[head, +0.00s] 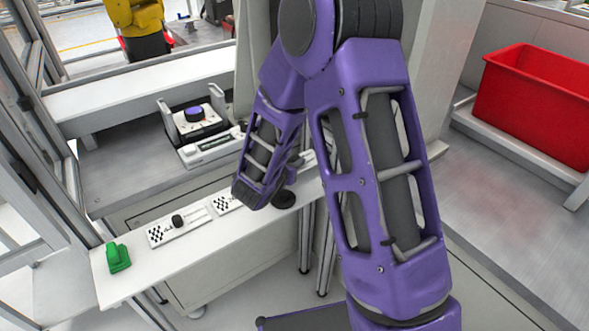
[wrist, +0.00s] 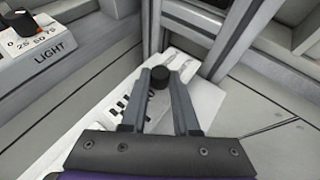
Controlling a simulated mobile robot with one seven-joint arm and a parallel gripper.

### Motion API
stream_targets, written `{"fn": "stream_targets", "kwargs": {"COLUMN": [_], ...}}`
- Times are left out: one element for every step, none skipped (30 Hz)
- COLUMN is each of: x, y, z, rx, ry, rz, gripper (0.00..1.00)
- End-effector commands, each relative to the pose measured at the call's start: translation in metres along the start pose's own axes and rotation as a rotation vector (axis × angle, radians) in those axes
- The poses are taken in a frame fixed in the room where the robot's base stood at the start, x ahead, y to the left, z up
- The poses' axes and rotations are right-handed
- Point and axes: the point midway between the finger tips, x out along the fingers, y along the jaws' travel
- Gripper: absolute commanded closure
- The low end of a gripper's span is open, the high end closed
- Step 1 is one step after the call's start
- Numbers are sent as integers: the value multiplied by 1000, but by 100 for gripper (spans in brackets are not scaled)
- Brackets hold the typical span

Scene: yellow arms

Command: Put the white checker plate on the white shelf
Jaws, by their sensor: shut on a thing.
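In the wrist view, my gripper (wrist: 166,82) has its fingers closed around the black knob (wrist: 160,77) of a white plate (wrist: 203,97). Black check marks show left of the fingers; the fingers hide the plate's middle. In the head view, my purple arm hides the gripper. The long white shelf (head: 130,262) runs along the front of the workbench. One white checker plate (head: 180,223) with a black knob lies on it. Another checker plate (head: 228,202) is partly hidden behind my arm. I cannot tell whether the held plate touches a surface.
A green block (head: 118,257) sits at the shelf's left end. A device with a purple knob (head: 195,114) stands on the grey bench behind. A box marked LIGHT (wrist: 38,38) is at the wrist view's upper left. A red bin (head: 535,100) is at right.

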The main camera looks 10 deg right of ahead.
Motion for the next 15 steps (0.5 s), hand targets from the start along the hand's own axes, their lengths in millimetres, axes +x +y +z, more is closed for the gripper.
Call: {"fn": "stream_targets", "kwargs": {"x": [5,8,12,15,17,20,21,23,24,24,24,24,23,23,23], "y": [-1,-1,-1,-1,-1,-1,-1,-1,0,0,0,0,0,0,0], "z": [3,4,-2,-9,-14,-20,-24,-26,-28,-28,-28,-28,-28,-28,-28], "rx": [2,2,-1,-2,-3,-1,-1,-1,0,0,1,1,1,0,0], "ry": [-1,-1,3,4,4,4,3,3,1,1,0,0,1,1,2], "rz": [-3,-3,-3,-3,-2,-2,-3,-2,-1,0,0,0,0,0,0], "gripper": [100,100,100,100,100,100,100,100,100,100,100,100,100,100,100]}}
